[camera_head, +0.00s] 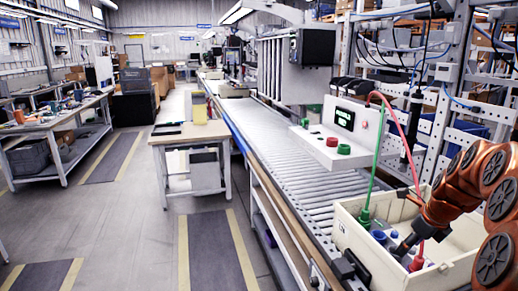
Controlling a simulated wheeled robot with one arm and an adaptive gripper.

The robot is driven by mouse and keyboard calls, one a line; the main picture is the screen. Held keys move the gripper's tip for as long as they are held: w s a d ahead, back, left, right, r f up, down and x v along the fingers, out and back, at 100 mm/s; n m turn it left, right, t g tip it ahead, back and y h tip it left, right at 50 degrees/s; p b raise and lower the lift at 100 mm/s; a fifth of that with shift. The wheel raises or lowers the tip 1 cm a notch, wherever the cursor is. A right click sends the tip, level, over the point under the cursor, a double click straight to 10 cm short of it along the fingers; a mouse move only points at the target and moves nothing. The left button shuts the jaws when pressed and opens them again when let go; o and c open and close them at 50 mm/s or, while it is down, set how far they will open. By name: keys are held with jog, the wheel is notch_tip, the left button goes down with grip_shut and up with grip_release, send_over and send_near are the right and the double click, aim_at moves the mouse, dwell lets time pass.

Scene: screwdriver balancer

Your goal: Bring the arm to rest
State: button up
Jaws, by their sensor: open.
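My orange arm with black joint caps reaches in from the right edge. Its wrist bends down over the near end of a cream crate (350,240). My gripper (414,243), dark grey and small in this view, is low over the crate's inside, open. It is close to a red tool (418,257); whether they touch cannot be told. A green tool (365,220) stands in the crate to the left, on a green cable. A dark screwdriver (413,120) hangs upright above the crate, apart from my gripper. My arm hides part of the crate.
A roller conveyor (290,150) runs away from the crate. A white control box (335,133) with red and green buttons stands over it. A red cable (402,135) hangs down near my wrist. Shelving (470,125) stands behind. The floor (120,215) at left is clear.

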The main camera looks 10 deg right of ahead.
jog(key=s+a+n+g, duration=0.1)
jog(key=s+a+n, duration=0.3)
jog(key=a+n, duration=0.6)
jog(key=s+a+n+g, duration=0.2)
jog(key=s+a+n, duration=0.35)
jog(key=a, duration=0.85)
jog(key=s+a+f+n+g, duration=0.1)
jog(key=s+a+n, duration=0.3)
jog(key=s+n, duration=0.4)
jog(key=s+a+f+n+g, duration=0.1)
jog(key=s+a+n, duration=0.3)
jog(key=s+n, duration=0.4)
jog(key=shift+s+a+f+g, duration=0.15)
jog(key=shift+s+f+g, duration=0.15)
jog(key=shift+s+f, duration=0.45)
